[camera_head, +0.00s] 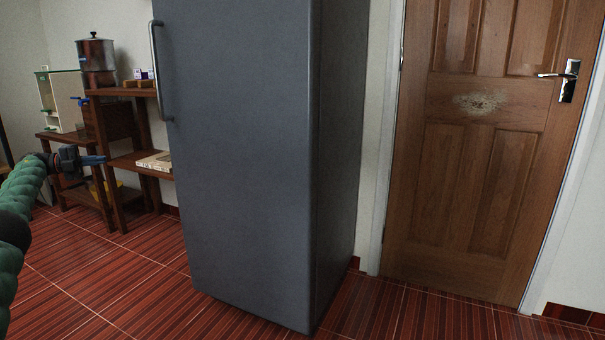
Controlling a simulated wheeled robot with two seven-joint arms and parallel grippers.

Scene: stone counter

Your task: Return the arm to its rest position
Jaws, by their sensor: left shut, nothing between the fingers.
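My left arm (22,190), in a green padded cover, comes in from the left edge. My left gripper (100,160) is at its end, dark with blue-grey fingers pointing right. It is shut and empty, held in the air, and shows in front of the wooden shelves in the picture. It appears to touch nothing. My right gripper is not in view.
A tall grey fridge (240,150) with a closed door and a vertical handle (160,70) stands in the middle. A closed wooden door (470,150) is at right. Wooden shelves (125,160) hold a metal pot (96,58) and small items. Red tiled floor (150,290) is clear in front.

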